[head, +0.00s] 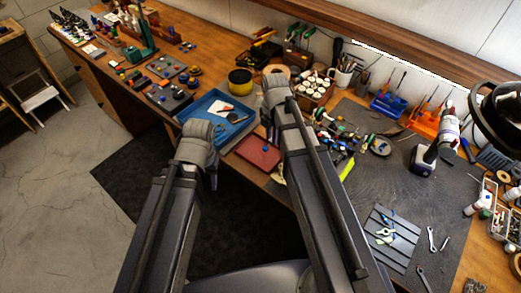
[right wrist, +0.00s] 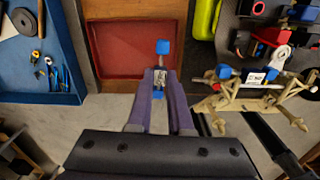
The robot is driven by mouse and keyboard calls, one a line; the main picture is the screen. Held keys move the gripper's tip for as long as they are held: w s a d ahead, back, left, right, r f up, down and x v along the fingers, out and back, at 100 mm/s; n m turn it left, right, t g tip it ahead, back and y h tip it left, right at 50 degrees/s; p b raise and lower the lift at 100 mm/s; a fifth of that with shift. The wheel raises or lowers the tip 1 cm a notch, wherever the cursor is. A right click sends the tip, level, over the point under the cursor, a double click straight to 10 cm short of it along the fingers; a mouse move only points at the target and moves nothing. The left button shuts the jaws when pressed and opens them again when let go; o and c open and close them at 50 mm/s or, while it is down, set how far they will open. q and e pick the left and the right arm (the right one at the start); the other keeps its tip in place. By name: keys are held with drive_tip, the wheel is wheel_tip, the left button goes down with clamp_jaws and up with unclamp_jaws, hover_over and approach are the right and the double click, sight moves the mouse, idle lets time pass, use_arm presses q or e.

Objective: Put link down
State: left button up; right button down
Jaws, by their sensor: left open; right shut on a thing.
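The link (right wrist: 162,48), a short grey piece with blue ends, is between the fingers of my right gripper (right wrist: 160,82) in the right wrist view. I cannot tell whether the link touches the tray. In the head view the red tray (head: 257,153) is at the table's front edge, and my right arm hides the link. My left gripper (head: 214,178) is open, low in front of the table and mostly hidden by its wrist.
A tan car chassis (right wrist: 262,92) with blue and red parts is right of my right gripper. A blue tray (head: 215,108) with tools lies left of the red tray. A grey slotted plate (head: 382,240) and wrenches (head: 432,240) lie on the dark mat at right.

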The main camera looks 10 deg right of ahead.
sight(271, 160)
drive_tip(key=shift+s+r+n, duration=0.1)
drive_tip(key=shift+r+n, duration=0.05)
drive_tip(key=shift+n, duration=0.35)
wheel_tip(271, 160, down, 10)
drive_tip(key=b, duration=1)
drive_tip(key=c, duration=1.3)
unclamp_jaws()
drive_tip(key=shift+o, duration=1)
